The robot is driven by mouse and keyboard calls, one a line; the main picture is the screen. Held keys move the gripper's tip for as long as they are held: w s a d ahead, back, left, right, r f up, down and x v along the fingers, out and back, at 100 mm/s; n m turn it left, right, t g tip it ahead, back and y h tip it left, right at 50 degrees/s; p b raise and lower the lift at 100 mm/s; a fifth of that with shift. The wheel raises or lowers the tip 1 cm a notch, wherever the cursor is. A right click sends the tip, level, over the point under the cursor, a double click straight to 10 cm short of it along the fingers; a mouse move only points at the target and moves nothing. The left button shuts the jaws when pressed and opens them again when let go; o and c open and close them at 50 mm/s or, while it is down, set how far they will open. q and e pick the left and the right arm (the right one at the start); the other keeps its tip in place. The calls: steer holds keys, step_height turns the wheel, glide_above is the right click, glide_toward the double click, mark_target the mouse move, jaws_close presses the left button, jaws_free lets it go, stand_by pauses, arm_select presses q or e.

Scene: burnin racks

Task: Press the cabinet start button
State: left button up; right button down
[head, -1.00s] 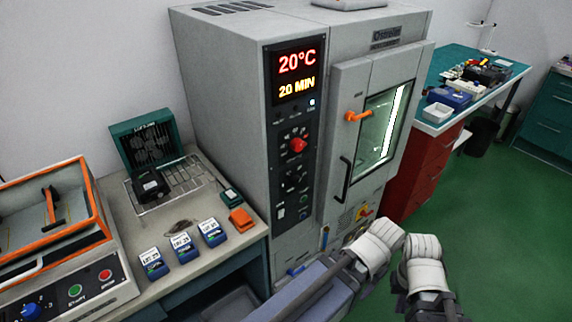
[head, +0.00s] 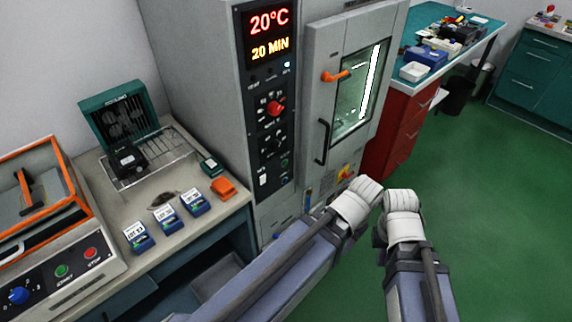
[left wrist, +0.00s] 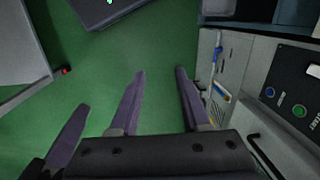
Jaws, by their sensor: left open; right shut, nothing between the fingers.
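The tall grey cabinet (head: 195,70) stands left of centre in the head view, its display reading 20°C and 20 MIN. Its dark panel has a red knob (head: 275,108) and a small green button (head: 284,163) lower down. In the left wrist view a green button (left wrist: 299,110) beside a START label shows at the right edge. My left gripper (left wrist: 160,75) is open and empty over the floor, apart from the panel; in the head view it is hidden. My right gripper (head: 379,232) is shut and empty, mostly hidden by its white wrist, right of the cabinet.
The cabinet door has an orange latch (head: 335,76) and a dark handle (head: 322,141). A bench at left holds blue labelled boxes (head: 167,221), an orange box (head: 223,187) and a machine with its own green button (head: 62,271). Green floor (head: 500,220) is open at right.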

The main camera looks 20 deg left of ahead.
arm_select(q)
jaws_close()
stand_by(1.4)
